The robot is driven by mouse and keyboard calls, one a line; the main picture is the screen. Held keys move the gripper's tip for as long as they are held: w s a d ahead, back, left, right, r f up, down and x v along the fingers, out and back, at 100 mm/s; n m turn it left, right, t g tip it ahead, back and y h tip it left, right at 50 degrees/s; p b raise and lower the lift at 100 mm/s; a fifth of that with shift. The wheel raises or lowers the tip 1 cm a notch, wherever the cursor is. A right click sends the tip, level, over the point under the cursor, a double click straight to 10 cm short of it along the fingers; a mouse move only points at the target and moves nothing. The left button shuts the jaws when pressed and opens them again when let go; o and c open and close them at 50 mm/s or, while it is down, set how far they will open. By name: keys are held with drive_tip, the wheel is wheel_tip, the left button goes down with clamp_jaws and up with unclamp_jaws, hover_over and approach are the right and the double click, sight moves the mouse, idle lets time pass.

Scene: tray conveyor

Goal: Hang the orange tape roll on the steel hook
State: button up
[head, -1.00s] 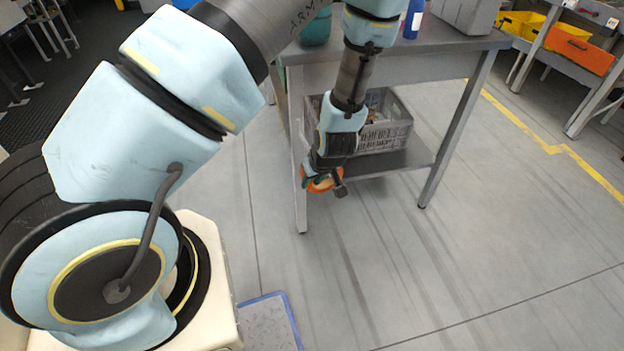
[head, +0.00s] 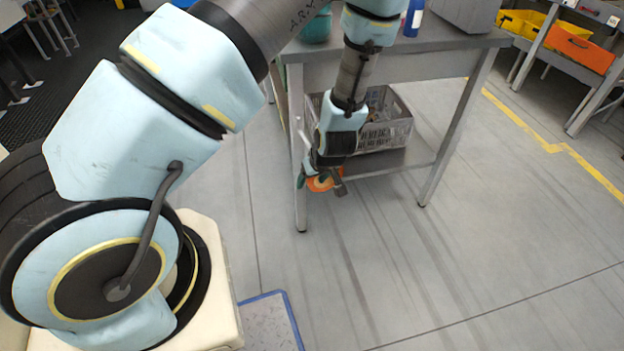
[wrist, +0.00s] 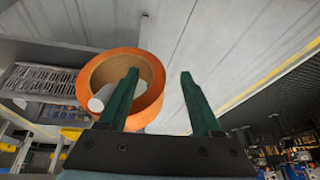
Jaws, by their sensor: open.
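The orange tape roll (wrist: 156,100) is at the left of centre in the wrist view, its hole facing the camera. A pale grey rod (wrist: 101,98), which looks like the steel hook, shows inside the hole, so the roll is around it. My gripper (wrist: 159,73) is open. The left green finger overlaps the hole and the right one stands clear outside the roll, with the roll's right wall between them. The roll (head: 320,184) also shows in the head view, low at my gripper by the table's near leg. The hook's base and tip are hidden there.
A grey metal table (head: 430,50) stands behind my gripper, with a grey crate (head: 385,137) on its lower shelf. Yellow and orange bins (head: 580,50) are at the far right. A blue-edged mat (head: 268,318) lies near my base. The floor to the right is clear.

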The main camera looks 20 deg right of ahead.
drive_tip(key=a+p+v, duration=0.1)
drive_tip(key=p+v, duration=0.1)
drive_tip(key=v, duration=0.8)
drive_tip(key=shift+d+r+p, duration=0.3)
drive_tip(key=shift+d+r, duration=0.15)
drive_tip(key=shift+d, duration=0.05)
drive_tip(key=w+a+r+g+p, duration=0.1)
drive_tip(key=a+r+p, duration=0.1)
drive_tip(key=a+r, duration=1)
drive_tip(key=w+a+r+m+g+h+p, duration=0.1)
drive_tip(key=w+a+r+g+p, duration=0.1)
drive_tip(key=a+r, duration=1.1)
drive_tip(key=shift+w+a+m+p, duration=0.25)
drive_tip(key=shift+a+m+p, duration=0.05)
drive_tip(key=shift+a, duration=0.9)
